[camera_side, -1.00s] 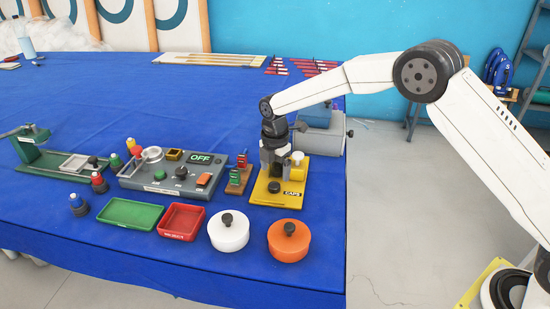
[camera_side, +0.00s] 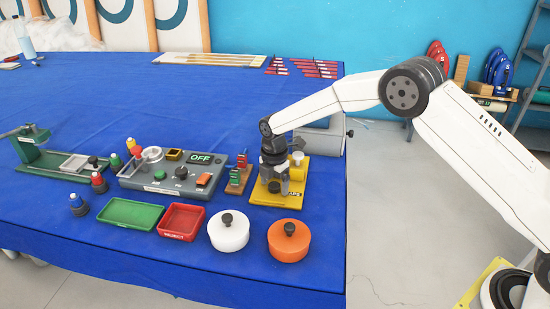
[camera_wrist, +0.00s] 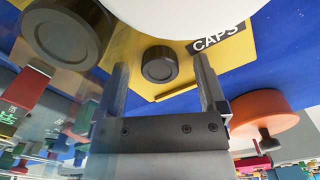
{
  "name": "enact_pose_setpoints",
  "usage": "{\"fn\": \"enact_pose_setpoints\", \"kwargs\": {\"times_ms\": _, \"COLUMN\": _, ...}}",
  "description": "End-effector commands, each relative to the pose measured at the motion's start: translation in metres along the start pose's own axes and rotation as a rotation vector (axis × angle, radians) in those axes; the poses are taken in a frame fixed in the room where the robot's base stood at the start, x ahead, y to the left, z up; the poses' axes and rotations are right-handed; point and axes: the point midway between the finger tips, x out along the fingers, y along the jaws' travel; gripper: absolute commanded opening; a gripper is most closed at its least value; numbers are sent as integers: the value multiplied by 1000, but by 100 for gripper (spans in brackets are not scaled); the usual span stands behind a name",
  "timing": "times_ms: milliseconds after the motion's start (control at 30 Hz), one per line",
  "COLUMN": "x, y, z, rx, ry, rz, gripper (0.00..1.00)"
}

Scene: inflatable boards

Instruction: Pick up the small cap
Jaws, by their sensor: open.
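The small cap (camera_wrist: 160,65) is a black round cap on the yellow board (camera_wrist: 235,49) marked CAPS. In the wrist view it shows between the two fingers of my open gripper (camera_wrist: 163,72), with a gap on either side. A larger dark cap (camera_wrist: 66,30) is at the upper left of that view. I cannot tell the exact height of the fingertips over the board.
An orange pot (camera_side: 289,243) and a white pot (camera_side: 228,234) stand in front. A small brown rack (camera_side: 238,180) and the grey OFF panel (camera_side: 152,186) are to the left.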

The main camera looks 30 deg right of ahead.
Motion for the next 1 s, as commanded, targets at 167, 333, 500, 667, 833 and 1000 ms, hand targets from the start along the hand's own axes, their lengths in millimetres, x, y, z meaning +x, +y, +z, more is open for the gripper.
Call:
{"fn": "enact_pose_setpoints", "kwargs": {"times_ms": 167, "x": 0, "y": 0, "z": 0, "rx": 0, "ry": 0, "rz": 0, "gripper": 78}}
{"fn": "enact_pose_setpoints", "kwargs": {"times_ms": 333, "x": 0, "y": 0, "z": 0, "rx": 0, "ry": 0, "rz": 0, "gripper": 24}}
{"fn": "enact_pose_setpoints", "kwargs": {"times_ms": 500, "x": 0, "y": 0, "z": 0, "rx": 0, "ry": 0, "rz": 0, "gripper": 0}}
{"fn": "enact_pose_setpoints", "kwargs": {"times_ms": 667, "x": 0, "y": 0, "z": 0, "rx": 0, "ry": 0, "rz": 0, "gripper": 0}}
{"fn": "enact_pose_setpoints", "kwargs": {"times_ms": 833, "x": -3, "y": 0, "z": 0, "rx": 0, "ry": 0, "rz": 0, "gripper": 0}}
{"fn": "enact_pose_setpoints", "kwargs": {"times_ms": 1000, "x": -13, "y": 0, "z": 0, "rx": 0, "ry": 0, "rz": 1, "gripper": 0}}
